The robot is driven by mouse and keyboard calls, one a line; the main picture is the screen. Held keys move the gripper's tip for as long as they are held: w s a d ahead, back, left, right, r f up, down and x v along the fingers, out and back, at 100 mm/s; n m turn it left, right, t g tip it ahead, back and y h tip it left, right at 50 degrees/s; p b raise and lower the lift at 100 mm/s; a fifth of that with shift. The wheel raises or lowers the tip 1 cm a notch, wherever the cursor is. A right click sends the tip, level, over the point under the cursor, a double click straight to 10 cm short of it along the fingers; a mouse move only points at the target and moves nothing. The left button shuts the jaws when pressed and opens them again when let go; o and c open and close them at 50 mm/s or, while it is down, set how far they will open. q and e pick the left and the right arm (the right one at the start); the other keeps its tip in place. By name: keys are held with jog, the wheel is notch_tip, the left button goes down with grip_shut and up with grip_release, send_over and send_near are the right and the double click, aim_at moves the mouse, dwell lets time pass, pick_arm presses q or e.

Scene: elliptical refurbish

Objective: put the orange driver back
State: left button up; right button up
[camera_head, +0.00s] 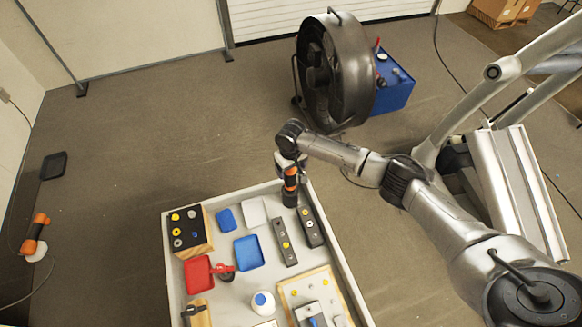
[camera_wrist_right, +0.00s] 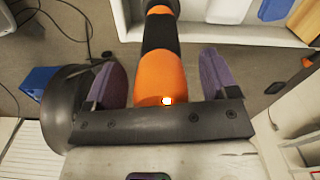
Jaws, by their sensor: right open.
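The orange driver (camera_head: 291,180) has an orange and black handle and stands roughly upright at the far right corner of the workbench (camera_head: 168,262). Its lower end is dark, and I cannot tell whether it rests in a holder there. My right gripper (camera_head: 289,163) is over the top of the driver. In the right wrist view, the right gripper (camera_wrist_right: 162,72) is open, with one purple finger on each side of the orange handle (camera_wrist_right: 160,75). Small gaps show between the fingers and the handle. My left gripper is not in view.
On the bench are a blue tray (camera_head: 249,253), a red tray (camera_head: 198,273), a black-topped block (camera_head: 188,230), dark strips (camera_head: 285,243), a white bottle (camera_head: 262,303) and a wooden board (camera_head: 301,281). A large fan (camera_head: 335,75) stands on the floor behind.

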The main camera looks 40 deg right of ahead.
notch_tip(320, 180, up, 14)
dwell(0.6)
dwell(0.4)
